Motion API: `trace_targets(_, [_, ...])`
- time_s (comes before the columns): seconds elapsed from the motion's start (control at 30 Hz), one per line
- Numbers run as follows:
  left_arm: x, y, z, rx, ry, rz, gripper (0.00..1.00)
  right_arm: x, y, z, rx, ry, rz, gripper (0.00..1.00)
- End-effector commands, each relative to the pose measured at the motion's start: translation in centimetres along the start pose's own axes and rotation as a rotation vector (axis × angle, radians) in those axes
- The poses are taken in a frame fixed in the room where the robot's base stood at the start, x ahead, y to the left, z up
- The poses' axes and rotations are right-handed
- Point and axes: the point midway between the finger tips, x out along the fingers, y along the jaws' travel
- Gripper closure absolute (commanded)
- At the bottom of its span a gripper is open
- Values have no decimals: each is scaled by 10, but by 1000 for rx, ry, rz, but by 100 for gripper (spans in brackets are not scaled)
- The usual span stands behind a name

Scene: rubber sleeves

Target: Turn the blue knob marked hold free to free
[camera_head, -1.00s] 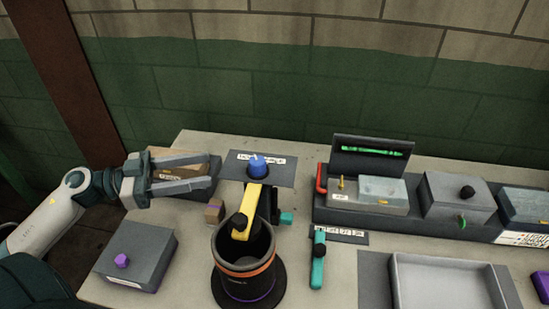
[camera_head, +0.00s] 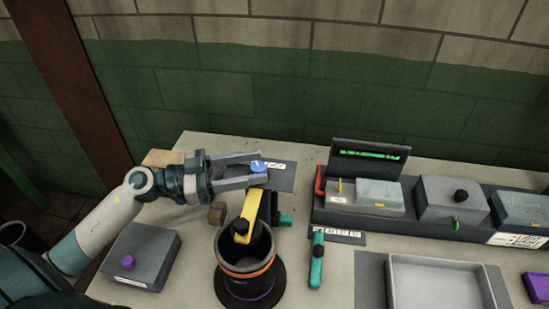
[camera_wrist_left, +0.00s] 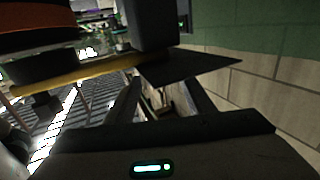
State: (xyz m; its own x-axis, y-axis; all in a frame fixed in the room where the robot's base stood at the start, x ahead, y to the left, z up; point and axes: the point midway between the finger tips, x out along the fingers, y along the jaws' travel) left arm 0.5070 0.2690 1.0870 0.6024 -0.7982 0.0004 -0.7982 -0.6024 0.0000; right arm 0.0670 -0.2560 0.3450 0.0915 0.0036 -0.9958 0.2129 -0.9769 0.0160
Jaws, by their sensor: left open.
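The blue knob (camera_head: 258,167) stands on a dark plate (camera_head: 282,177) with a white label strip, near the back middle of the table. My left gripper (camera_head: 262,168) reaches in from the left, its two fingers apart, one on the far side and one on the near side of the knob. The fingers partly hide the knob and the label, so I cannot read its setting or tell whether they touch it. The left wrist view shows the open fingers (camera_wrist_left: 160,97), but I cannot make out the knob there. My right gripper is not in view.
A black cup-like fixture (camera_head: 247,264) with an orange band and a yellow arm (camera_head: 249,212) stands close in front of the knob. A grey box with a purple knob (camera_head: 127,262) is front left. Grey units (camera_head: 450,197) and a tray (camera_head: 440,284) fill the right.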

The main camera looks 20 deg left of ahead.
Motion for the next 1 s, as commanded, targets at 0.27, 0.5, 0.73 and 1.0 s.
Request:
trace_targets(0.27, [42, 0, -3, -2, 3, 0, 51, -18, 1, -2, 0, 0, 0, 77])
trace_targets(0.5, [57, 0, -1, 0, 1, 0, 51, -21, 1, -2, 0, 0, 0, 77])
trace_targets(0.73, [58, 0, 0, 0, 0, 0, 51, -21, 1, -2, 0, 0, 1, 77])
trace_targets(1.0, [58, 0, 0, 0, 0, 0, 92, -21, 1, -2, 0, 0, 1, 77])
